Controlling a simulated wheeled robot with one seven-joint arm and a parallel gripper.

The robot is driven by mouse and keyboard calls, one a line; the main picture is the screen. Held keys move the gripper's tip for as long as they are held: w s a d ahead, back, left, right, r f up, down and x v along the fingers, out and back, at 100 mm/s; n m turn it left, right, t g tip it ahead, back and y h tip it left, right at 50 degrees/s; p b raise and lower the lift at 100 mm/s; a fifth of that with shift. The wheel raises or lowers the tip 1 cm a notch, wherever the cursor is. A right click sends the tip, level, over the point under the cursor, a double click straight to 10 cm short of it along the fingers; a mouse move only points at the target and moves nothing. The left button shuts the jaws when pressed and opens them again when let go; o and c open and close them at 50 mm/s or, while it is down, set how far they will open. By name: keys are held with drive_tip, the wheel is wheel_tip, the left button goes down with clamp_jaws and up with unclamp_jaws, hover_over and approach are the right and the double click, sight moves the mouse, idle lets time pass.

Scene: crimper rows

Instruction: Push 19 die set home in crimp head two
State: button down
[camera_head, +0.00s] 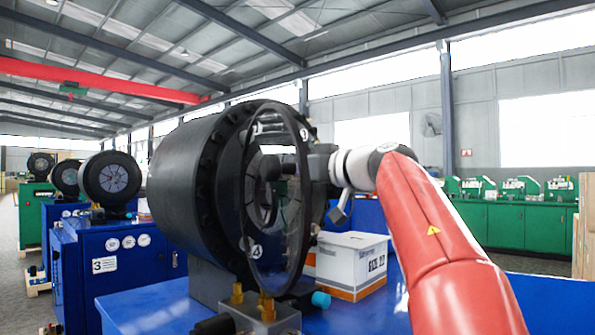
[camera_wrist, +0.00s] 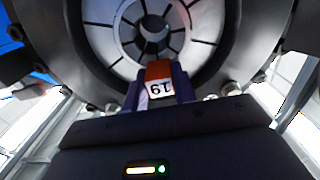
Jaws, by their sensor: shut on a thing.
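My gripper (camera_wrist: 160,92) is shut on a die set (camera_wrist: 159,70), orange-brown with a white "19" label reading upside down. The die's far end overlaps the lower part of the ring in the wrist view; I cannot tell how deep it sits. In the head view my gripper (camera_head: 290,166) reaches the head's face from the right, partly behind a clear guard.
The clear round guard (camera_head: 262,265) stands before the head's face. A white and orange box marked "SIZE 22" (camera_head: 345,262) sits on the blue bench below my arm. Brass fittings (camera_head: 266,305) stand at the front. A blue cabinet marked 3 (camera_head: 120,265) with another head is behind left.

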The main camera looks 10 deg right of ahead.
drive_tip(key=shift+w+a+r, duration=0.25)
drive_tip(key=shift+w+a, duration=0.4)
drive_tip(key=shift+w, duration=0.1)
idle(0.3)
drive_tip(key=c, duration=1.1)
unclamp_jaws()
drive_tip(key=shift+o, duration=0.3)
drive_tip(key=shift+w+f, duration=0.15)
drive_tip(key=shift+f, duration=0.25)
drive_tip(key=v, duration=0.8)
drive_tip(key=shift+r+b, duration=0.25)
drive_tip(key=shift+b, duration=0.05)
